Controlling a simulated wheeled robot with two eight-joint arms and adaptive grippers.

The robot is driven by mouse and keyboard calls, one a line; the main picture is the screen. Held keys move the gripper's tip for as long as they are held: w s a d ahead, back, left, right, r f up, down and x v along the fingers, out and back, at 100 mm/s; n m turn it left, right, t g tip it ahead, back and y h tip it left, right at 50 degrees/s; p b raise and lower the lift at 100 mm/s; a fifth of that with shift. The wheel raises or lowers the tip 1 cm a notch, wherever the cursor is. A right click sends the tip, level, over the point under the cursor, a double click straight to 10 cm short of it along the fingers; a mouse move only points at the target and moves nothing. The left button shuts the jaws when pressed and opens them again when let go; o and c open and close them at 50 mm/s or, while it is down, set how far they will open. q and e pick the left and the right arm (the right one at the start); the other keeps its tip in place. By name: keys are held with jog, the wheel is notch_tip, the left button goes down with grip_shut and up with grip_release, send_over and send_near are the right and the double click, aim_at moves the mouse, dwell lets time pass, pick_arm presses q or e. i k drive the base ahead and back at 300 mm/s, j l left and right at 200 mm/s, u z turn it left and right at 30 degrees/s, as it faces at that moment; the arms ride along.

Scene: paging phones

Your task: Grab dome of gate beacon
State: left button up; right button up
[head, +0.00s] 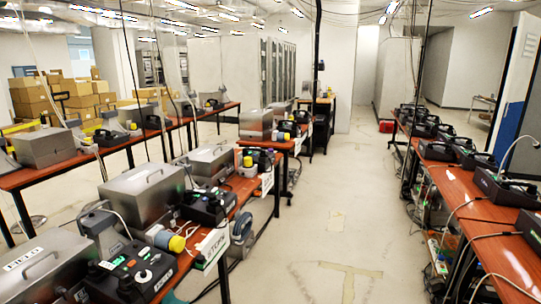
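No thing can be read for certain as the gate beacon in the head view. A grey cylinder with a yellow rounded end (177,243) lies on the near left table, beside a black box with buttons. A smaller yellow-topped piece (247,161) stands further back on the same row. Which of these, if either, is the beacon's dome I cannot tell. Neither of my grippers is in view.
Red-brown tables (232,207) on the left hold metal cases (145,191), black control boxes and a white sign (212,242). A long table (497,252) on the right carries several black phones (504,187). The floor aisle (318,235) between them is clear. Cardboard boxes (32,97) stand back left.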

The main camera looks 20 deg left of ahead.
aim_at(248, 161)
jog(key=i+j+u, duration=0.15)
jog(key=i, duration=0.4)
jog(key=i+u, duration=0.15)
jog(key=i, duration=0.4)
jog(key=i+u, duration=0.15)
jog(key=i, duration=0.45)
jog(key=i+u, duration=0.1)
jog(key=i, duration=0.45)
jog(key=i+l+u, duration=0.15)
jog(key=i, duration=0.4)
jog(key=i+l+u, duration=0.15)
jog(key=i, duration=0.45)
jog(key=i+l+u, duration=0.15)
jog(key=i, duration=0.35)
jog(key=i+l, duration=0.05)
jog(key=l, duration=0.05)
